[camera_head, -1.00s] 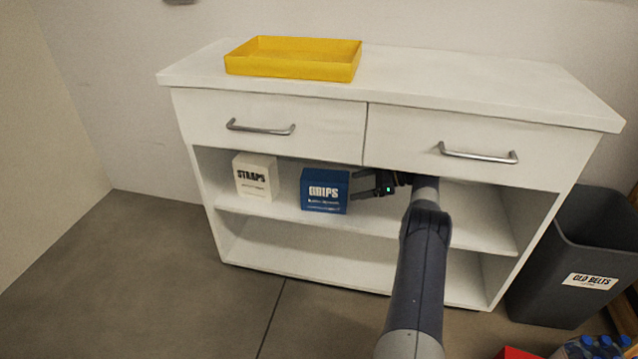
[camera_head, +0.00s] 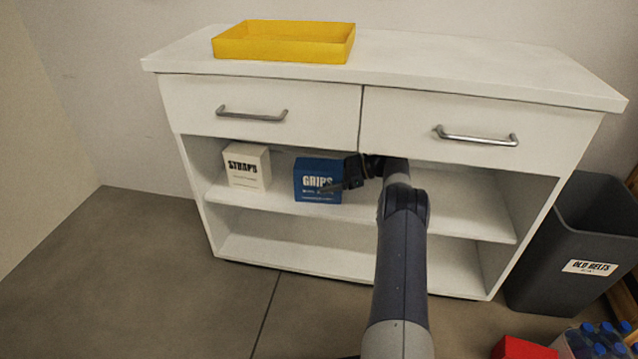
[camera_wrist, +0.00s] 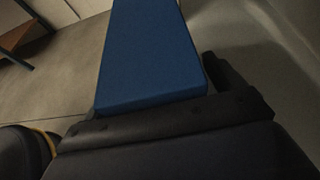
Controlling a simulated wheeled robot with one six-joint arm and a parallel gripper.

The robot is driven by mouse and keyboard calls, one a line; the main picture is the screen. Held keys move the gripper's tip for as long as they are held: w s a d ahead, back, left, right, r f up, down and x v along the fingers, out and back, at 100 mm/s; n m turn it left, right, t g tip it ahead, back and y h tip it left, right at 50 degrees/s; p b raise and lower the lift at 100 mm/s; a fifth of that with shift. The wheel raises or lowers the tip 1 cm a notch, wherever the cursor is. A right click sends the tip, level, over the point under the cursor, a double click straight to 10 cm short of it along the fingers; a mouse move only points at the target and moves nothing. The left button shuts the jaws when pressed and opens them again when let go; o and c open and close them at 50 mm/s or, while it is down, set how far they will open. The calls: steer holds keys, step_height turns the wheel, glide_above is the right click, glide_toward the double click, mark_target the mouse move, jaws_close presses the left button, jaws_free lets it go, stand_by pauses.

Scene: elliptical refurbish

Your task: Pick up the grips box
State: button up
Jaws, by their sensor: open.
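The blue grips box (camera_head: 317,180) stands on the upper open shelf under the drawers, left of my gripper. In the wrist view the box (camera_wrist: 150,55) fills the top middle, close in front of my gripper (camera_wrist: 165,118). In the head view my gripper (camera_head: 345,179) is open at the box's right side, and a dark finger crosses in front of the lower right of its face. Whether a finger touches the box I cannot tell. The far finger is mostly hidden.
A white straps box (camera_head: 246,167) stands left of the grips box with a small gap. The drawer fronts (camera_head: 262,108) hang just above the shelf (camera_head: 445,215). A yellow tray (camera_head: 284,45) sits on the cabinet top. A grey bin (camera_head: 570,250) stands at the right.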

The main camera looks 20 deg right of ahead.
steer(key=shift+c, duration=0.4)
steer(key=c, duration=1.1)
steer(key=shift+r, duration=0.3)
steer(key=shift+c, duration=0.2)
steer(key=shift+r+p, duration=0.45)
steer(key=shift+p, duration=0.25)
steer(key=shift+r, duration=0.15)
steer(key=shift+s, duration=0.1)
